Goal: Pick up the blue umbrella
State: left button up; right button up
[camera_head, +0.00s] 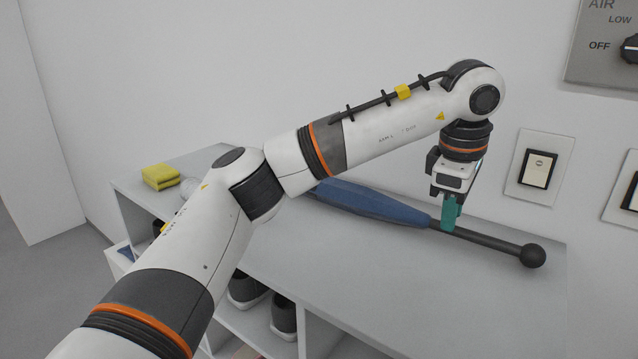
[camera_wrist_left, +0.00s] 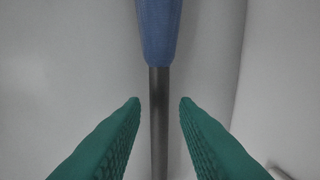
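The blue umbrella (camera_head: 372,203) lies folded on top of the grey shelf unit, with its dark shaft and round black knob (camera_head: 532,256) toward the right. My left gripper (camera_head: 450,218) is over the shaft, just past the end of the blue cloth. In the left wrist view, the two green fingers (camera_wrist_left: 160,101) stand apart on either side of the dark shaft (camera_wrist_left: 160,125), with a gap on both sides. The blue cloth (camera_wrist_left: 159,30) shows above them. My left arm hides the umbrella's far left end. My right gripper is not in view.
The shelf top (camera_head: 350,262) is mostly clear in front of the umbrella. Yellow folded cloths or sponges (camera_head: 160,177) lie at its left end, near a clear glass-like item (camera_head: 190,186). Dark shoes (camera_head: 284,318) stand in the compartments below. A wall with switches (camera_head: 539,168) rises close behind.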

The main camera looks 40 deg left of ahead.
pick_arm(q)
jog(key=shift+w+a+f, duration=0.1)
jog(key=shift+w+f, duration=0.05)
jog(key=shift+f, duration=0.6)
jog(key=shift+w+f, duration=0.1)
jog(key=shift+f, duration=0.6)
grip_shut()
